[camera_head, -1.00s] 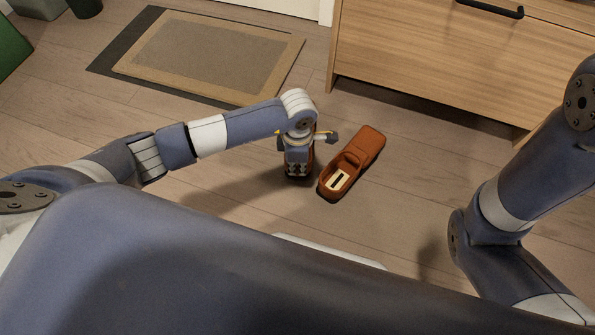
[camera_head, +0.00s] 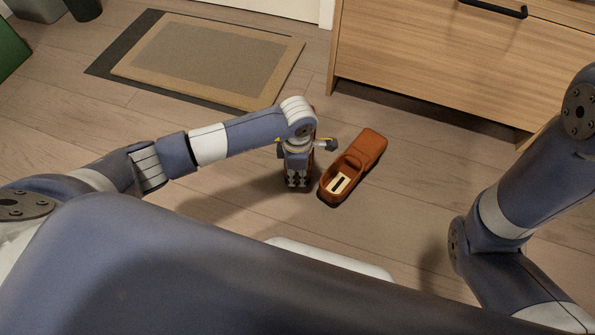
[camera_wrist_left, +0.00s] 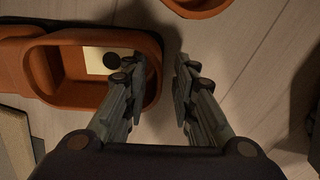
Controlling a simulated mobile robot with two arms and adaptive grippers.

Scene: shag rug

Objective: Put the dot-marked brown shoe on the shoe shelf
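The dot-marked brown shoe (camera_wrist_left: 90,38) lies on the floor in the left wrist view, a dark round dot on its cream insole. In the head view my left gripper (camera_head: 298,184) hides most of it. In the left wrist view my left gripper (camera_wrist_left: 166,78) is open, one finger over the shoe opening and the other outside its side wall. A second brown shoe (camera_head: 368,150) with a dark bar on its insole lies to the right; part of it shows in the left wrist view (camera_wrist_left: 196,8). I see no shoe shelf. My right gripper is out of view.
A wooden cabinet (camera_head: 440,70) with a dark handle stands at the back right. A beige mat (camera_head: 205,60) on a darker one lies at the back left. A green object (camera_head: 12,48) is at the left edge. Floor to the right of the shoes is clear.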

